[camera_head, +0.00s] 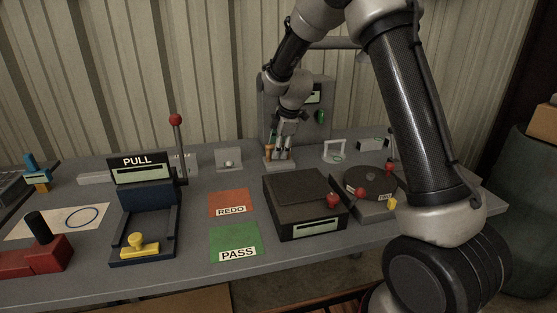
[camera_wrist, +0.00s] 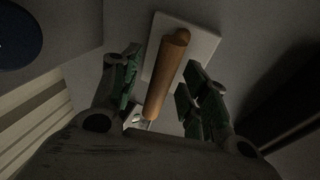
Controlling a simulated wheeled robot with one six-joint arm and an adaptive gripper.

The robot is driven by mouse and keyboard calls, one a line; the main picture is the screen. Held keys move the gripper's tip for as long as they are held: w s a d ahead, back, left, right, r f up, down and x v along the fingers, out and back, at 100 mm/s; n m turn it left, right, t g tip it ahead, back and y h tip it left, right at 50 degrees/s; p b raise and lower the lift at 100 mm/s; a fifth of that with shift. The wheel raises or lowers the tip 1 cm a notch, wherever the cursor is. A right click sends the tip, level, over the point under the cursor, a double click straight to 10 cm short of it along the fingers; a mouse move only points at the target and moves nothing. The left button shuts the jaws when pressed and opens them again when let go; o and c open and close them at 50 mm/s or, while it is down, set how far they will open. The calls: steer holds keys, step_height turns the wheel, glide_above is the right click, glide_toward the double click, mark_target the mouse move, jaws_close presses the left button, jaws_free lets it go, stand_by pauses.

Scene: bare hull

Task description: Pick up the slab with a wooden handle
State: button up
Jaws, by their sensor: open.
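The slab (camera_wrist: 205,43) is a pale, flat rectangular plate in the wrist view. Its wooden handle (camera_wrist: 166,78) is a brown rounded bar, seen lengthwise between the two green-padded fingers of my gripper (camera_wrist: 163,65). The fingers are open, one on each side of the handle, with visible gaps. In the head view my gripper (camera_head: 284,143) points down at the back of the table, just above a small tan and grey object (camera_head: 279,163). The fingers and arm partly hide that object, so slab and handle are hard to separate there.
A grey upright panel with a green button (camera_head: 320,116) stands right behind my gripper. A clear small block (camera_head: 229,159) is to the left and a pale arch-shaped piece (camera_head: 334,152) to the right. A dark box with a red knob (camera_head: 297,190) sits in front.

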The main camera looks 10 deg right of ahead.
jaws_close()
steer(key=shift+r, duration=0.1)
